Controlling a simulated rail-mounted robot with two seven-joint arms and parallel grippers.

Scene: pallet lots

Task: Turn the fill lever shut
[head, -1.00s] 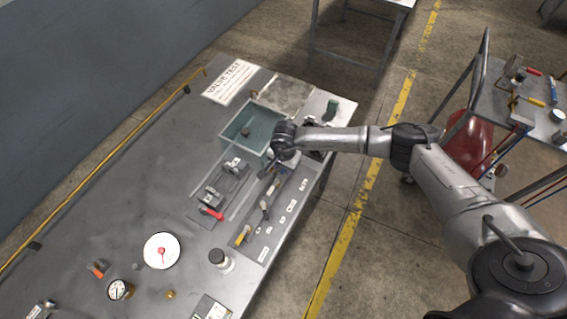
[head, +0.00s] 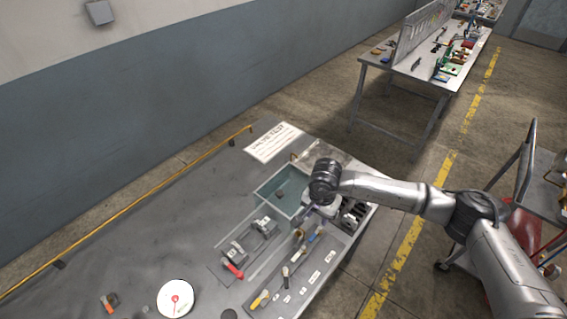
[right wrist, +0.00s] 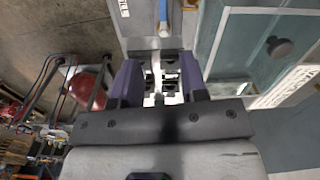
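A red-handled lever (head: 233,270) is on a low grey fixture (head: 248,243) on the bench in the head view. I read no label that names it as the fill lever. My right gripper (head: 306,216) is beyond and to the right of that lever, above the bench between a glass-sided basin (head: 263,197) and a tool strip; the wrist partly hides it. In the right wrist view its two purple fingers (right wrist: 160,80) stand apart with nothing held between them. A blue handle (right wrist: 163,20) lies ahead of the fingertips. My left gripper is out of view.
The tool strip (head: 312,268) carries several handled tools and white labels. A dark slotted block (head: 353,214) stands beside the gripper. A white dial (head: 175,298) with a red pointer lies at the front. The bench's left side is mostly clear.

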